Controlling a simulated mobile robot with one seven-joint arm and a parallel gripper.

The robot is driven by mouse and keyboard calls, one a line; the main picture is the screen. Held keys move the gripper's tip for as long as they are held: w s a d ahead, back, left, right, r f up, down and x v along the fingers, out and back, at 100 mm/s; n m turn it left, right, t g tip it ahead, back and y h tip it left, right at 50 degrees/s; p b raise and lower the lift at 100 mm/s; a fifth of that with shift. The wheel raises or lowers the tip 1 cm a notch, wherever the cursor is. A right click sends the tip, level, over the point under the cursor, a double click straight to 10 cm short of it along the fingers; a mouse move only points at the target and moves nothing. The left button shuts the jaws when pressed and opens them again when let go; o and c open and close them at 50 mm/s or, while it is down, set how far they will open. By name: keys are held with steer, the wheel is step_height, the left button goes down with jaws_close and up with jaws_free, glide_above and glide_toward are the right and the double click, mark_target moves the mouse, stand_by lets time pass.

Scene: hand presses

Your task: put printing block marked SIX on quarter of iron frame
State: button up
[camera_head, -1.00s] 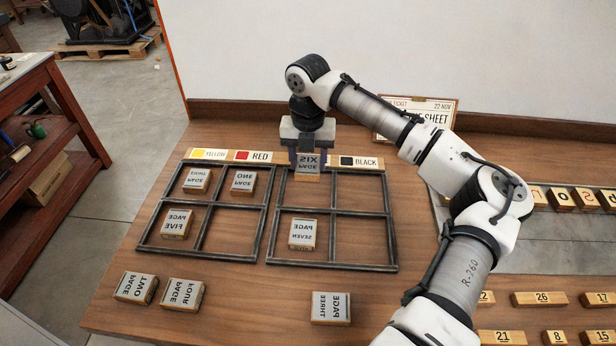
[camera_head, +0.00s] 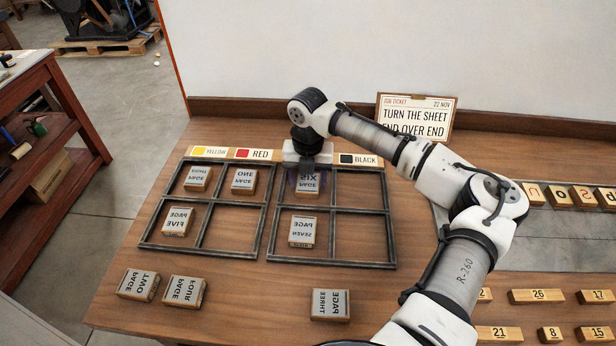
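The printing block marked SIX (camera_head: 307,184), with mirrored lettering, is in the top left quarter of the right iron frame (camera_head: 362,210). My gripper (camera_head: 307,172) is directly over this block and its fingers are at the block's upper part. The fingers are dark and partly hidden by the gripper body, so I cannot tell whether they still clasp it. Block SEVEN (camera_head: 302,230) lies in the quarter below. The right frame's two right quarters are empty.
The left iron frame (camera_head: 270,205) holds blocks EIGHT (camera_head: 198,177), ONE (camera_head: 243,180) and FIVE (camera_head: 178,220); its lower right quarter is empty. Blocks TWO (camera_head: 138,285), FOUR (camera_head: 184,291) and THREE (camera_head: 331,304) lie in front. A job ticket (camera_head: 417,115) stands behind.

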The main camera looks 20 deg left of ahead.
mark_target(308, 183)
steer(key=shift+o, duration=1.4)
steer(key=shift+r, duration=0.1)
step_height(308, 183, up, 12)
steer(key=b, duration=0.2)
steer(key=shift+r, duration=0.1)
